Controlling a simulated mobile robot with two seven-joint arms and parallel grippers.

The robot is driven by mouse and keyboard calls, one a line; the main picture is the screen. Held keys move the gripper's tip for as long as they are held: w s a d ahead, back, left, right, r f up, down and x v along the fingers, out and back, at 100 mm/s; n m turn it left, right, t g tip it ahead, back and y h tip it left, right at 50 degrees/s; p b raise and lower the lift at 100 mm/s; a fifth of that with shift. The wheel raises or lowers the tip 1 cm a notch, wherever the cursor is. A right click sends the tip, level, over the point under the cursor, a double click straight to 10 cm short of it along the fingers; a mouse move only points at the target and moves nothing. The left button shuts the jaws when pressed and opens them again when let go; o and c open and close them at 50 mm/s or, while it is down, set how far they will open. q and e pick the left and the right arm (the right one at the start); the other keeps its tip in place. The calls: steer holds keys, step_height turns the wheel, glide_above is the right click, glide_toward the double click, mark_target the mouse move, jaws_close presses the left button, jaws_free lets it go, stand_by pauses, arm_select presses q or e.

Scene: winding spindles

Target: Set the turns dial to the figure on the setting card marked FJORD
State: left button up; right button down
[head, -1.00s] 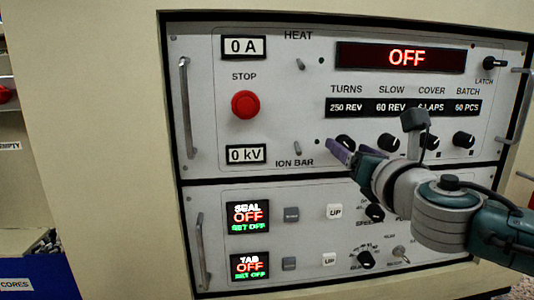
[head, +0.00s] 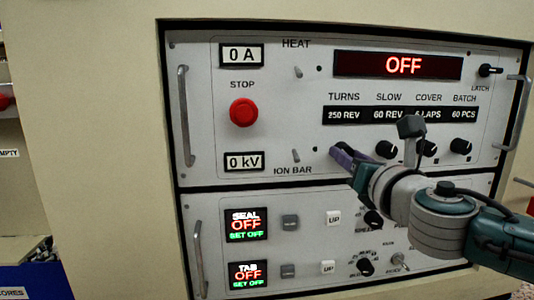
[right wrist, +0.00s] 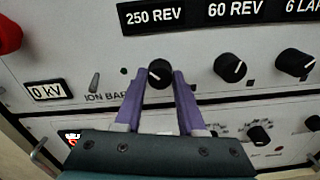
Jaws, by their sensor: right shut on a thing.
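The turns dial is a black round knob with a white pointer line (right wrist: 160,73), below the TURNS readout, which shows 250 REV (head: 345,115). The readout also shows in the right wrist view (right wrist: 155,17). My right gripper (right wrist: 159,76) is shut on the turns dial, with one purple finger on each side of it. In the head view the right gripper (head: 342,154) largely covers the dial. The pointer line points roughly up and to the left in the wrist view. No card marked FJORD can be seen. My left gripper is out of view.
The slow knob (right wrist: 229,68) and cover knob (right wrist: 294,63) sit right of the dial. The ION BAR toggle (right wrist: 94,82) is to its left, and a red STOP button (head: 244,112) farther left. The main display reads OFF (head: 403,65). A lower panel holds SEAL and TAB displays.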

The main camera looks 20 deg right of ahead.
steer(key=shift+m, duration=0.4)
steer(key=m+p, duration=0.1)
steer(key=m, duration=2.2)
steer(key=shift+p, duration=0.3)
stand_by(0.4)
steer(key=c, duration=0.5)
jaws_free()
